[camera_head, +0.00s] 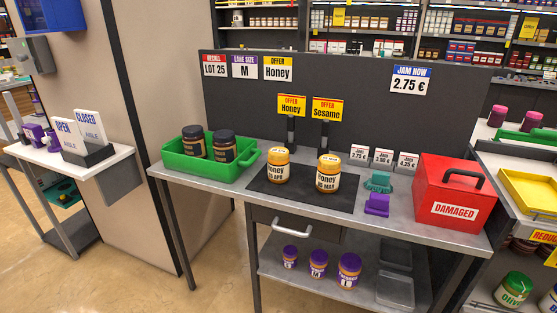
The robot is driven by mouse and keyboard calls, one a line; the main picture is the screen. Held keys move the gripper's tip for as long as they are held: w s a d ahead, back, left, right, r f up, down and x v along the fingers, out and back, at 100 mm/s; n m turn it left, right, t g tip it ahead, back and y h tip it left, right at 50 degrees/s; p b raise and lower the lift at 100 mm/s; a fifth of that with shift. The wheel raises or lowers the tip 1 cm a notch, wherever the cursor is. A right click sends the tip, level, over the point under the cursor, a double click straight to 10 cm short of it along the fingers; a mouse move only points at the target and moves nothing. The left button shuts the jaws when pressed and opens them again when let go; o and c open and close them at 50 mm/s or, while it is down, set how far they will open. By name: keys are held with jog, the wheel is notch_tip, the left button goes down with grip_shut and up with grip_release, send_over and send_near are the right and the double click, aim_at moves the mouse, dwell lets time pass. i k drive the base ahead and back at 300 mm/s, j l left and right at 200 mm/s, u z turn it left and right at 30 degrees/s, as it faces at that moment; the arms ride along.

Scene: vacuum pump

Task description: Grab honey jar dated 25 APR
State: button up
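Two honey jars with yellow lids stand upright on a black mat (300,201) on the grey counter. The left honey jar (276,167) has a cream label that reads "Honey" and a date ending in "APR"; the day looks like 25, but its digits are small. The right honey jar (328,173) stands a little apart from it, and its label reads "Honey" with a date in "MAR". My gripper is not in view.
A green crate (200,174) with two dark jars is left of the mat. A small teal thing (378,182), a purple block (376,205) and a red "DAMAGED" box (456,194) are to the right. Sign posts and a dark panel (225,95) rise behind. The mat's front is clear.

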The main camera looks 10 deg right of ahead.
aim_at(277, 158)
jog(key=i+j+z, duration=0.2)
jog(key=i+j, duration=0.2)
jog(key=j, duration=0.25)
jog(key=i+j+z, duration=0.1)
jog(key=i+j, duration=0.25)
jog(key=j, duration=0.35)
jog(key=i+j+z, duration=0.15)
jog(key=j, duration=0.2)
jog(key=i+j+z, duration=0.1)
jog(key=j, duration=0.25)
jog(key=i, duration=0.1)
